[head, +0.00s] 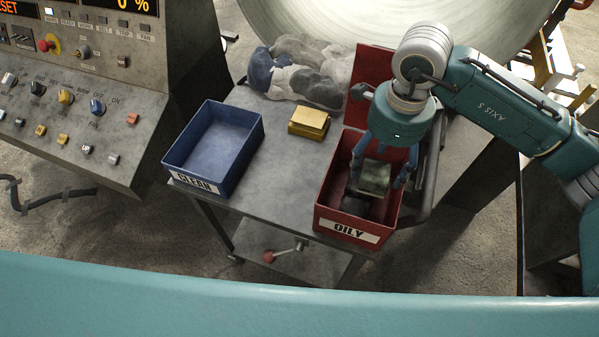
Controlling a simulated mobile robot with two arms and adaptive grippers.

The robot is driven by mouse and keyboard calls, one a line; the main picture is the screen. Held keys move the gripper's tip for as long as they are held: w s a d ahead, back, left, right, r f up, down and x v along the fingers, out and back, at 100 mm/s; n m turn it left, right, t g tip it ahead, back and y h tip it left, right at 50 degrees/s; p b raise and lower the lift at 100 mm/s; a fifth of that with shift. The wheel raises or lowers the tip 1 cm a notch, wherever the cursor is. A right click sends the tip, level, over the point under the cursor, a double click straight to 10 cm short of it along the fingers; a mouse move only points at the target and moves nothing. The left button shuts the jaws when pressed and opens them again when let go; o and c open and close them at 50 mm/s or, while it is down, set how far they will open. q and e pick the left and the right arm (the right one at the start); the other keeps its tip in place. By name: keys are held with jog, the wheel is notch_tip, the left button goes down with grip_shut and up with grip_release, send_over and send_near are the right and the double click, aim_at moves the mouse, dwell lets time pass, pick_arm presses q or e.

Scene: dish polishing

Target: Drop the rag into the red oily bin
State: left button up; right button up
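The rag (373,178) is a dark green, grimy, block-like bundle in the head view. It is between the blue fingers of my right gripper (376,177), which points down into the red oily bin (352,229). The fingers appear closed on the rag's two sides, though the contact is partly hidden. The rag is inside the outline of the bin's opening, and a dark patch shows on the bin floor below it. The bin has a white label reading OILY and a raised red lid at its back. My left gripper is not in view.
A blue bin (215,145) with a clean label stands left on the grey cart (275,190). A yellow block (309,122) lies between the bins. A heap of white, grey and blue cloths (300,75) lies behind. A control panel (75,95) stands at left.

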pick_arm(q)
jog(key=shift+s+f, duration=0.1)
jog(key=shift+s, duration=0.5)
pick_arm(e)
notch_tip(320, 180, up, 12)
dwell(0.5)
